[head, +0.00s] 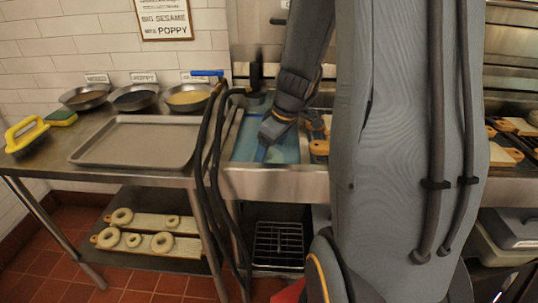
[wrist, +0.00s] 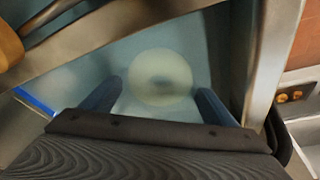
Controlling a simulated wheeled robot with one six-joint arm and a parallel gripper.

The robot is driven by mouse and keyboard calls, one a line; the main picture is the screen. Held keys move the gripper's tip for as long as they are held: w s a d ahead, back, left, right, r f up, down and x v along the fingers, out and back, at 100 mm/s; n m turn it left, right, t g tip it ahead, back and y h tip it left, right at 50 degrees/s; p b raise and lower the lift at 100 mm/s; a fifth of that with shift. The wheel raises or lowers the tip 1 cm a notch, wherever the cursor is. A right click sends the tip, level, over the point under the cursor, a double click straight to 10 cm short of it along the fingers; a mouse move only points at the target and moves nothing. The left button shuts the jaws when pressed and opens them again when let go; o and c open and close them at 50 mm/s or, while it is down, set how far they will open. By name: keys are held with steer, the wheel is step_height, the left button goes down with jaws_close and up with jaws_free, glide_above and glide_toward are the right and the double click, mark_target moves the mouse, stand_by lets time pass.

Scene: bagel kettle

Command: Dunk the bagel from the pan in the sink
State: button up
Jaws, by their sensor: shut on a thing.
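The sink (head: 237,128) holds blue water, and my gripper (head: 262,152) reaches down into it in the head view. The bagel looks hazy, as if under the water, against the pale blue sink floor. In the head view the bagel is hidden. A flat grey pan (head: 140,140) lies empty on the steel table to the left of the sink.
Three bowls (head: 188,97) stand behind the pan, with a yellow-handled brush (head: 25,133) at far left. Boards with bagels (head: 164,243) lie on the shelf below. Wooden boards (head: 319,147) lie right of the sink. The sink's metal rim (wrist: 262,60) is close to my gripper.

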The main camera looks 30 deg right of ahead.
stand_by(0.4)
step_height(320, 180, up, 13)
steer(key=p, duration=0.9)
steer(key=shift+p, duration=0.35)
steer(key=shift+s, duration=0.1)
stand_by(0.4)
